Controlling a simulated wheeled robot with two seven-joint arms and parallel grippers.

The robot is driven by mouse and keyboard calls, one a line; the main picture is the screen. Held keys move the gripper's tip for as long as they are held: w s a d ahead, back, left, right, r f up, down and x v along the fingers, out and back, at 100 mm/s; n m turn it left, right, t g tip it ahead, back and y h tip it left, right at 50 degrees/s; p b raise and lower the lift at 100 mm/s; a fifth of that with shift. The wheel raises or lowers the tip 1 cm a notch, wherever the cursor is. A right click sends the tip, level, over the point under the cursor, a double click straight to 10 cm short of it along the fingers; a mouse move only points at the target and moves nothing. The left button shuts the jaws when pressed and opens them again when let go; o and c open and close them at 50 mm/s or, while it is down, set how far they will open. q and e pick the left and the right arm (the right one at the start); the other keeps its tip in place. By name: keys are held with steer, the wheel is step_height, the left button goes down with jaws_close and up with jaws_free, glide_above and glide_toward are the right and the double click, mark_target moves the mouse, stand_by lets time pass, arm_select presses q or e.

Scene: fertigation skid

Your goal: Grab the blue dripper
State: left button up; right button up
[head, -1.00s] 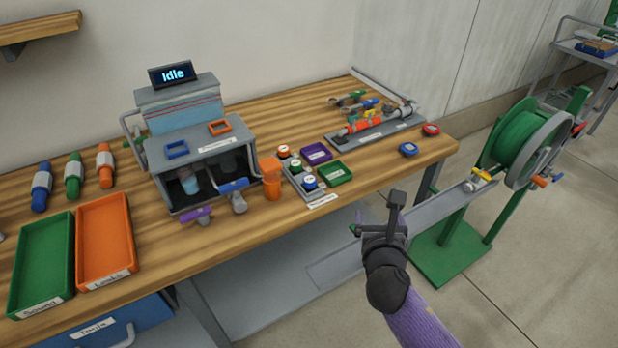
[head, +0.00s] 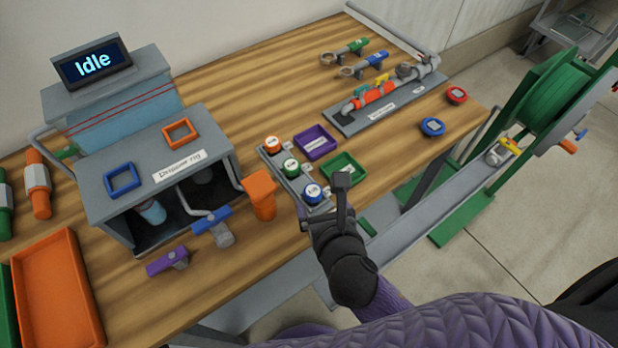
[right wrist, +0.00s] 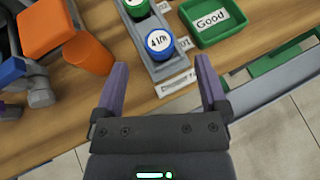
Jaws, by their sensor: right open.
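The blue dripper (head: 312,193) is a round blue piece with a white top, in the near end of a grey rack (head: 272,165) on the bench. It also shows in the right wrist view (right wrist: 160,43), its top marked "4 L/h", just beyond and between my fingertips. My right gripper (head: 323,200) is open and empty at the bench's front edge, close to the dripper and not around it. The two open fingers also show in the right wrist view (right wrist: 162,65). My left gripper is not in view.
Green (head: 291,167) and orange (head: 272,143) drippers share the rack. An orange cup-like piece (head: 262,196) stands left of it. Green (head: 345,168) and purple (head: 315,141) trays lie to the right. A blue round piece (head: 433,127) lies farther right.

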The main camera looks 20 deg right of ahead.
mark_target(314, 195)
steer(key=b+x, duration=0.1)
steer(key=x, duration=0.1)
steer(key=b+x, duration=0.1)
steer(key=x, duration=0.1)
steer(key=f+b+x, duration=0.1)
steer(key=x, duration=0.2)
steer(key=shift+s+a, duration=0.1)
steer(key=shift+s, duration=0.15)
steer(key=shift+w, duration=0.1)
steer(key=shift+r, duration=0.1)
jaws_close()
